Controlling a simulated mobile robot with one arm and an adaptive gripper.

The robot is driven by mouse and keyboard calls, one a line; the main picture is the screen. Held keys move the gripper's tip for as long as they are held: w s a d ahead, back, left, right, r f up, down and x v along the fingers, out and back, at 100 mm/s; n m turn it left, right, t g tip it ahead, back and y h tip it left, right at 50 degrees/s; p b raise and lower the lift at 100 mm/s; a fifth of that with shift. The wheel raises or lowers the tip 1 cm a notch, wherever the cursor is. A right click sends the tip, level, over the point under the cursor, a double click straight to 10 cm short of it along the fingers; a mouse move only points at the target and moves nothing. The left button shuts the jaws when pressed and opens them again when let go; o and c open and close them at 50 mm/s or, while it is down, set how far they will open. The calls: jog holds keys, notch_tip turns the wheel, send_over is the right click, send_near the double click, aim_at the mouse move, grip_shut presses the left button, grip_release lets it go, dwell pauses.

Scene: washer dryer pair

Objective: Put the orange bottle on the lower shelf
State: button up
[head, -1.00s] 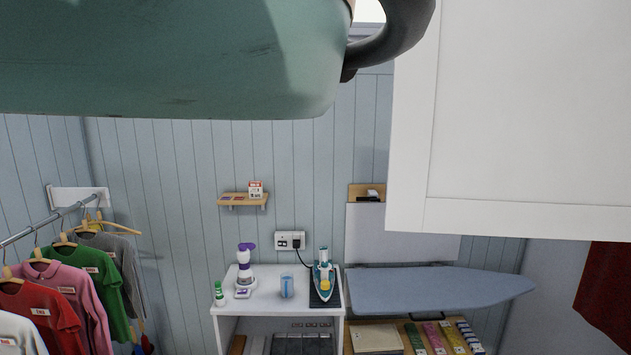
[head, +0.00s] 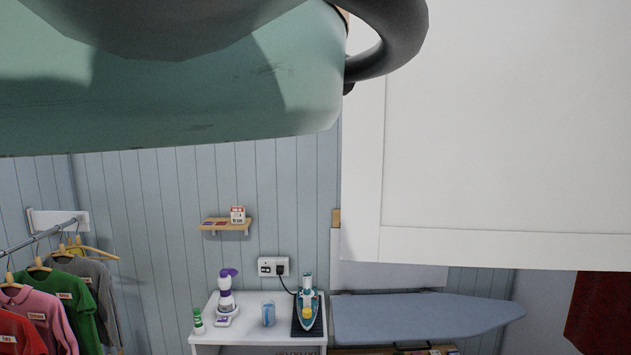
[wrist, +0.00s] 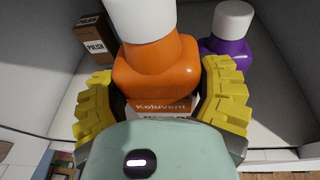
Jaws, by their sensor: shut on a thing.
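The orange bottle (wrist: 158,72) with a white cap and a label reading "Koluvent" is upright in the wrist view. My gripper (wrist: 160,95) has its yellow ridged pads on both sides of the bottle, shut on it. The bottle's lower part is hidden behind my gripper's body. The bottle is inside a white-walled shelf space, and I cannot tell whether it touches the surface. The fingers and the bottle do not show in the head view, where my own arm covers the top. I cannot make out the lower shelf for certain.
In the wrist view, a purple bottle (wrist: 228,45) stands close behind right and a brown POLISH box (wrist: 95,38) behind left. In the head view, a large white cabinet panel (head: 490,130) fills the upper right, with an ironing board (head: 425,318) below.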

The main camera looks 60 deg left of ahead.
jog(key=w+a+f+p, duration=0.3)
jog(key=w+f+p, duration=0.1)
jog(key=w+p, duration=0.4)
jog(key=shift+w+f+p, duration=0.15)
jog(key=shift+w+p, duration=0.2)
jog(key=shift+p, duration=0.8)
jog(key=shift+f, duration=0.2)
jog(key=o, duration=1.3)
jog(key=shift+d, duration=0.1)
jog(key=shift+r, duration=0.1)
